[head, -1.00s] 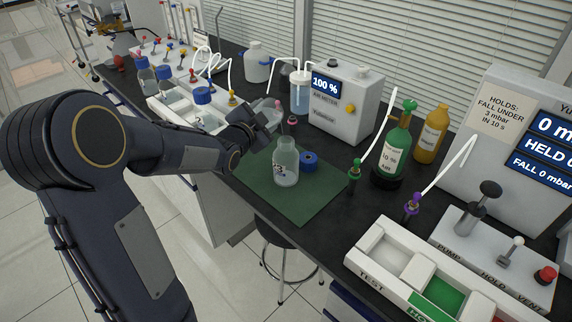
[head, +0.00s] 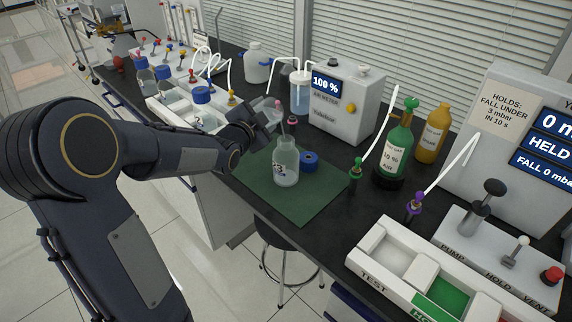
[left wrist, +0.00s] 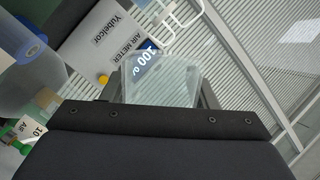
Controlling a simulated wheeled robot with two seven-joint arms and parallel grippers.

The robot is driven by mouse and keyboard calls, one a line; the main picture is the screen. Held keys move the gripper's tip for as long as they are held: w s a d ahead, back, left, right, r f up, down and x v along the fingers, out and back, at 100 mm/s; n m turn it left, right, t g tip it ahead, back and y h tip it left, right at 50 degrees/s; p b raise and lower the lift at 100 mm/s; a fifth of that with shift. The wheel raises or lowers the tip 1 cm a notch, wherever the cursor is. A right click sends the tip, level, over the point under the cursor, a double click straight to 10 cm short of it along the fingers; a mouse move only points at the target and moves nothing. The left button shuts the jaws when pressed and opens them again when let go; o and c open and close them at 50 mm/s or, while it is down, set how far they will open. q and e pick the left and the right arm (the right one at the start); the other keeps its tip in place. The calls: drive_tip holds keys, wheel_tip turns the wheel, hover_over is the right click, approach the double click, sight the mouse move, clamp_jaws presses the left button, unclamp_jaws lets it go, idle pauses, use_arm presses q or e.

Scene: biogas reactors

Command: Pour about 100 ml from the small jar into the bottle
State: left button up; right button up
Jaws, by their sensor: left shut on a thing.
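My left gripper (head: 262,118) is shut on the small jar (head: 270,107), a clear vessel held above and a little left of the bottle. In the left wrist view the jar (left wrist: 160,82) is see-through and sits between the fingers; I cannot tell its liquid level. The bottle (head: 286,163) is clear glass and stands upright and uncapped on the green mat (head: 305,203). Its lower part looks cloudy, but the fill level is unclear. Jar and bottle look apart. My right gripper is out of view.
A blue cap (head: 309,162) lies on the mat just right of the bottle. The air meter (head: 345,100) reads 100 % behind it. A green gas bottle (head: 392,155) and a white tray (head: 380,255) stand to the right. The front of the mat is clear.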

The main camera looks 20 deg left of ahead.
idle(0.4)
use_arm(q)
drive_tip(key=shift+r+b, duration=0.1)
drive_tip(key=shift+b, duration=0.3)
drive_tip(key=shift+r+m, duration=0.1)
drive_tip(key=shift+m, duration=0.2)
drive_tip(key=shift+r+b, duration=0.1)
drive_tip(key=shift+b, duration=0.3)
idle(0.3)
drive_tip(key=shift+m+b, duration=0.3)
drive_tip(key=shift+b, duration=0.2)
drive_tip(key=shift+b, duration=0.65)
idle(0.8)
